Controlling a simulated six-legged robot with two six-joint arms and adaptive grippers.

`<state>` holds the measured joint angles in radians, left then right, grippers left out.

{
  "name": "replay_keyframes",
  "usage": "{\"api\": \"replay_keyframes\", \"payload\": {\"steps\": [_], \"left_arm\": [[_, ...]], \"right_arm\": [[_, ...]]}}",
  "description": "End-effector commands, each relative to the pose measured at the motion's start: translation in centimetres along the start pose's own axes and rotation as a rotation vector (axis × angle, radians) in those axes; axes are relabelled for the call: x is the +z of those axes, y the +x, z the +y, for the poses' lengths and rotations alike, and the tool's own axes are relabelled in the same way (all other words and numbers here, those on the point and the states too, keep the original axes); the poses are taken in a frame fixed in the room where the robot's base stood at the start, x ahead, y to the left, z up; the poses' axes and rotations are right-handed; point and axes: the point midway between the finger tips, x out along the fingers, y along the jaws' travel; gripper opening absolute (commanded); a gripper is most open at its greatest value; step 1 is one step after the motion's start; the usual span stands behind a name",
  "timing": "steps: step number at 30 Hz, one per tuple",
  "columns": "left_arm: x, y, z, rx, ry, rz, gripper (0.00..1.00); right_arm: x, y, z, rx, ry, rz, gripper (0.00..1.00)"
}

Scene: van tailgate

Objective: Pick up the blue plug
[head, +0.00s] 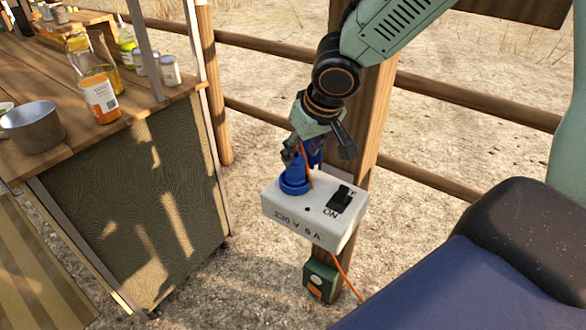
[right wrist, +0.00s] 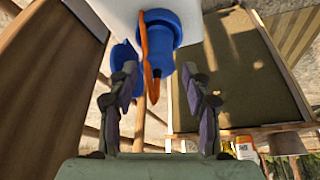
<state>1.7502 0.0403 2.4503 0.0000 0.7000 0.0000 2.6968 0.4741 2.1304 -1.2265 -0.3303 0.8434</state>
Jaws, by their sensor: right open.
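The blue plug (head: 294,180) stands on top of the white socket box (head: 300,222), in a blue round collar, in the head view. In the right wrist view the plug (right wrist: 162,62) points down from the box (right wrist: 185,14), with an orange cable (right wrist: 148,60) running in front of it. My right gripper (head: 312,152) is directly above the box. In the wrist view its open, empty fingers (right wrist: 160,84) lie on either side of the plug's end and cable. A second blue part (right wrist: 122,62) shows behind the left finger. My left gripper is out of view.
The box is on a wooden post (head: 372,122) beside fence rails. A green box (head: 320,282) is lower on the post. A wooden counter (head: 150,108) with a bottle (head: 100,95), jars and a metal pot (head: 32,128) stands left. Open ground lies between.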

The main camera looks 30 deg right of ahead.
Motion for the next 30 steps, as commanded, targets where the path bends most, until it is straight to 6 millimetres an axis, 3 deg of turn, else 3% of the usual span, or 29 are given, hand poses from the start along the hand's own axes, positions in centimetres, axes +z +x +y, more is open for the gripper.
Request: {"api": "replay_keyframes", "payload": {"steps": [12,22,30], "left_arm": [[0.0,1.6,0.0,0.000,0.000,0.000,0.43],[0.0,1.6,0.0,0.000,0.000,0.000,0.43],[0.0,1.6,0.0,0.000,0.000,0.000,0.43]], "right_arm": [[0.0,5.7,0.0,0.001,0.000,-0.002,0.49],[-0.4,6.4,0.0,0.000,0.000,0.000,0.49],[-0.4,6.4,0.0,0.000,0.000,-0.001,0.28]]}}
